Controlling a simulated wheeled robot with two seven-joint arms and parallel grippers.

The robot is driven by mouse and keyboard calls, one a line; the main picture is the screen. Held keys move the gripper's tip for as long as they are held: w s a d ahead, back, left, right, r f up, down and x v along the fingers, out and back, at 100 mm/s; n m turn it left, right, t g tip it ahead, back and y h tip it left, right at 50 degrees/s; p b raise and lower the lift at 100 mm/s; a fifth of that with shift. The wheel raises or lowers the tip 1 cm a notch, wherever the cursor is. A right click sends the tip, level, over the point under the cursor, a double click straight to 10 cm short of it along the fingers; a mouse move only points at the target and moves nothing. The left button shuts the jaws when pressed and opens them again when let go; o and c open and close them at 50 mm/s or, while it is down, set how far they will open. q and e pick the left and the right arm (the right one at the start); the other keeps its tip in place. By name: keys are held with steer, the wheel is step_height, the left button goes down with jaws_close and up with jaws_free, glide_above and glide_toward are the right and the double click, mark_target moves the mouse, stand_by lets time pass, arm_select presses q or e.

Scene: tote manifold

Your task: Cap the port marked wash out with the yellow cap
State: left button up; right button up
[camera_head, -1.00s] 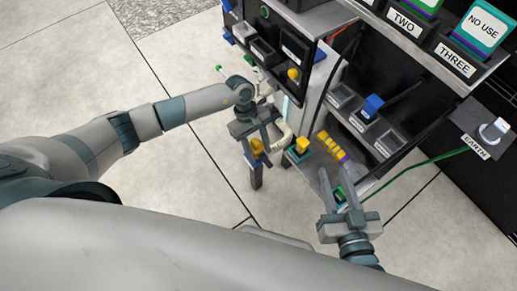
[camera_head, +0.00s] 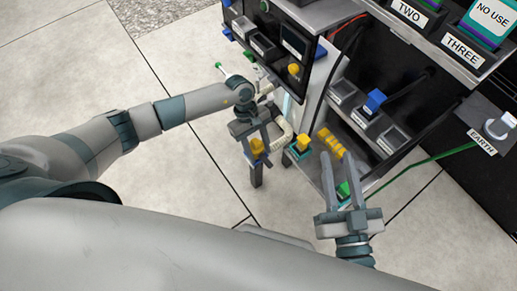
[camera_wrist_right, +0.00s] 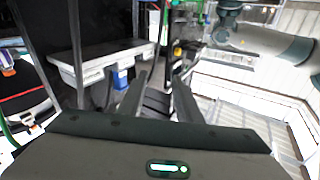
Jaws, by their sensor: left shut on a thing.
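My left gripper (camera_head: 256,152) is shut on a yellow cap (camera_head: 257,145), held beside the front of the manifold. Another yellow piece (camera_head: 303,144) sits on a teal and dark block just right of it. The wash out marking cannot be read in any view, so I cannot tell which port it is. My right gripper (camera_head: 340,166) is open, its fingers apart, near the shelf with the yellow blocks. In the right wrist view its two fingers (camera_wrist_right: 158,85) are spread with nothing seen between them.
A yellow knob (camera_head: 294,69) is on the dark panel. A row of yellow blocks (camera_head: 331,143) and a green piece (camera_head: 343,189) lie near my right gripper. A blue block (camera_head: 375,101) stands among grey sockets. A green cable (camera_head: 425,160) runs to the EARTH plate. Open floor lies left.

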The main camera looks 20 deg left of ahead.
arm_select(q)
steer(key=shift+f, duration=0.15)
arm_select(e)
steer(key=shift+s+a+r+t, duration=0.15)
steer(key=shift+r+t, duration=0.15)
steer(key=shift+r, duration=0.35)
arm_select(q)
steer(key=o, duration=1.2)
steer(key=p+v, duration=0.1)
steer(key=v, duration=1.6)
arm_select(e)
steer(key=f+g, duration=0.1)
steer(key=f, duration=0.1)
steer(key=f+g, duration=0.1)
steer(key=d+f+g+h, duration=0.1)
steer(key=f, duration=0.1)
steer(key=shift+w+f, duration=0.2)
steer(key=shift+f, duration=0.1)
arm_select(q)
steer(key=shift+w, duration=0.1)
